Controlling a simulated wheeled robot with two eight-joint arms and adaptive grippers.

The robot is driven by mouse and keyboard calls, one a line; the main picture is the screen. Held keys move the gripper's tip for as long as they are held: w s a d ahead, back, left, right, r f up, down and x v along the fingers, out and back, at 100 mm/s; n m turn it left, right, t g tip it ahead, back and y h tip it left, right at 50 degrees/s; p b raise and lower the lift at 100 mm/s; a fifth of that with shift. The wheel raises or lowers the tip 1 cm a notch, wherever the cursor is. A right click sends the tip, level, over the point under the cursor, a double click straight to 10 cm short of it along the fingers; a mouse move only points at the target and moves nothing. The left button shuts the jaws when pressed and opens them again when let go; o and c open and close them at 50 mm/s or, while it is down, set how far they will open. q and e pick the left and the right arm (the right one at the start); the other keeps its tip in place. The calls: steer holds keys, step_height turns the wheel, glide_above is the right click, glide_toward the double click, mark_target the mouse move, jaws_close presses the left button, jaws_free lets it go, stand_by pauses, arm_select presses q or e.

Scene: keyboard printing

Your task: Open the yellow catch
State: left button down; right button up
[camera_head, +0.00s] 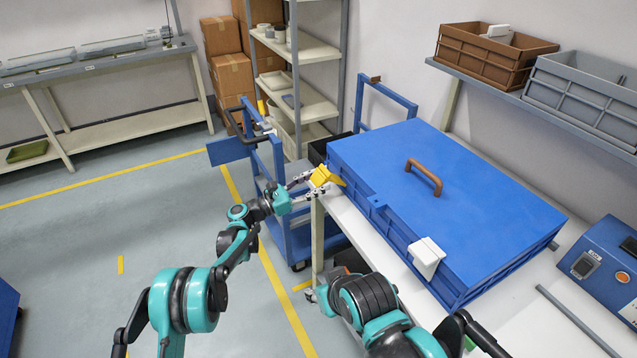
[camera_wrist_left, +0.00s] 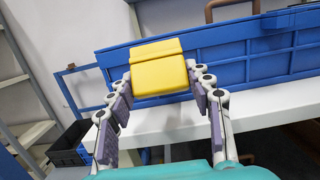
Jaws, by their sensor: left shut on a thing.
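The yellow catch (camera_head: 325,176) is at the left front side of the big blue box (camera_head: 440,190), which stands on a white table. In the left wrist view the yellow catch (camera_wrist_left: 159,68) is a blocky piece against the ribbed blue side wall (camera_wrist_left: 255,62). My left gripper (camera_head: 308,183) is shut on it, with one finger on each side in the left wrist view (camera_wrist_left: 162,82). The box lid is down, with a brown handle (camera_head: 424,176) on top. A white catch (camera_head: 427,256) sits on the same side, nearer to me.
A blue cart (camera_head: 300,240) stands left of the table, close to my left arm. A blue machine (camera_head: 603,270) is at the right. Brown and grey crates (camera_head: 490,52) sit on a wall shelf. The floor at the left is mostly clear.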

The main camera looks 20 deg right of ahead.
arm_select(q)
steer(key=shift+d+f+h+b, duration=0.1)
steer(key=shift+f+h+b, duration=0.2)
steer(key=shift+f+h, duration=0.25)
steer(key=shift+f, duration=0.1)
steer(key=c, duration=0.8)
jaws_free()
steer(key=shift+c, duration=0.2)
steer(key=shift+o, duration=1)
steer(key=shift+d, duration=0.2)
steer(key=shift+a, duration=0.1)
steer(key=v, duration=1.2)
